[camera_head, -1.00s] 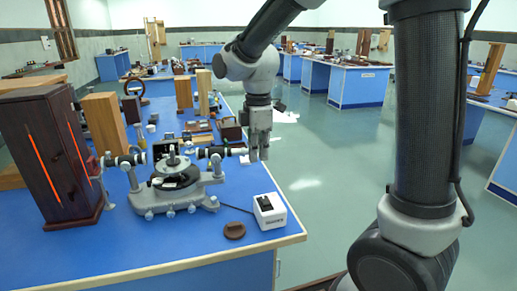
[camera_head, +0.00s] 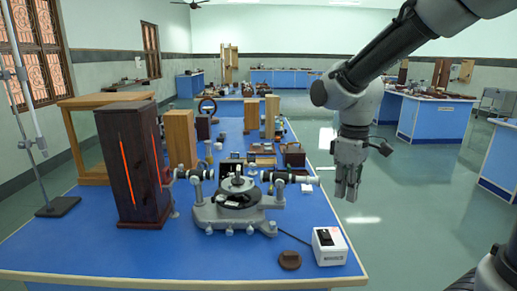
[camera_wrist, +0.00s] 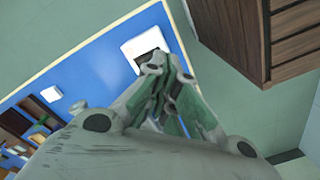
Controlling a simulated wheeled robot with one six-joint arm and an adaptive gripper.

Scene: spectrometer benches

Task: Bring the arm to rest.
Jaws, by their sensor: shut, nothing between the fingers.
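My gripper (camera_head: 346,190) points down in the head view, just off the right edge of the near blue bench (camera_head: 110,262). Its fingers are shut and empty. In the wrist view my gripper (camera_wrist: 170,82) also shows closed fingertips, with the white switch box (camera_wrist: 150,48) partly hidden behind them. My arm runs from the upper right of the head view down to the gripper. The spectrometer (camera_head: 235,207) stands on the bench to the left of my gripper, apart from it.
The white switch box (camera_head: 329,246) and a round brown cap (camera_head: 289,260) sit near the bench's front right corner. A dark wooden lamp housing (camera_head: 134,165) with an orange slit stands at left. In the wrist view a brown wooden thing (camera_wrist: 268,35) is close. Open floor (camera_head: 400,220) lies right.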

